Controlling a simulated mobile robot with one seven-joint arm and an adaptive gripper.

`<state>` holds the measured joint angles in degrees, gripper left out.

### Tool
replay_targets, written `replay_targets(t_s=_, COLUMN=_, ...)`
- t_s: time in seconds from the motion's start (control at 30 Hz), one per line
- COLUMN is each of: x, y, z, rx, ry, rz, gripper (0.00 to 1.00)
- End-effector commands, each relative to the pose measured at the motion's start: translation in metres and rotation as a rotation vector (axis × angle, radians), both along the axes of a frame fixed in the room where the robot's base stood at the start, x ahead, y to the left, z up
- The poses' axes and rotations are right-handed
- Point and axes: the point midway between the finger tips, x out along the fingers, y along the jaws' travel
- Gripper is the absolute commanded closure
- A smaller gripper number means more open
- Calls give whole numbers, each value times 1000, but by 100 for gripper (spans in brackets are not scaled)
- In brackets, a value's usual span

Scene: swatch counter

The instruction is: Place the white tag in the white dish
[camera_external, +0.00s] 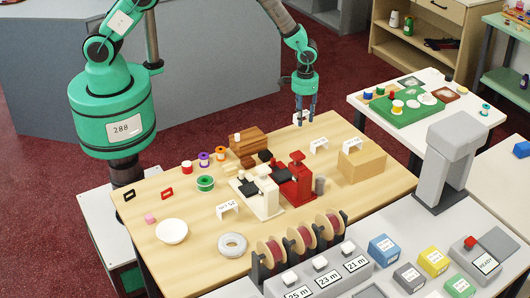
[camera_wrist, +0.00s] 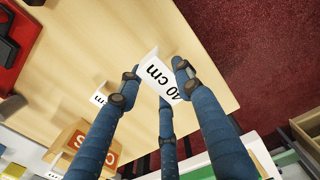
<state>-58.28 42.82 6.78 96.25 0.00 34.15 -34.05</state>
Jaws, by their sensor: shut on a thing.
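My gripper (camera_wrist: 153,80) is shut on a white folded tag (camera_wrist: 157,75) printed "40 cm", held between its blue fingertips. In the external view my gripper (camera_external: 305,112) is at the table's far edge, and the tag (camera_external: 298,118) shows as a small white patch, partly hidden by the fingers. Whether it touches the tabletop is hard to tell. The white dish (camera_external: 172,231) sits at the near left of the wooden table, far from my gripper, and looks empty. It is not in the wrist view.
A red machine (camera_external: 293,180), wooden block (camera_external: 248,140) and spools stand mid-table.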

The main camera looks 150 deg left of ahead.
Motion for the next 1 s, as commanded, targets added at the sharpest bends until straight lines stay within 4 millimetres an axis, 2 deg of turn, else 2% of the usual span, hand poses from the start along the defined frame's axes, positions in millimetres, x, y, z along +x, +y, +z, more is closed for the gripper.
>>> replay_targets(t_s=0.37, x=1, y=-1, z=0, rx=0, ry=0, rz=-2, gripper=79)
replay_targets(t_s=0.57, x=13, y=-15, z=3, rx=1, ry=-1, rz=-20, gripper=79)
replay_targets(t_s=0.77, x=41, y=-52, z=8, rx=0, ry=-2, rz=-66, gripper=79)
replay_targets(t_s=1.0, x=84, y=-122, z=16, rx=0, ry=-4, rz=-151, gripper=79)
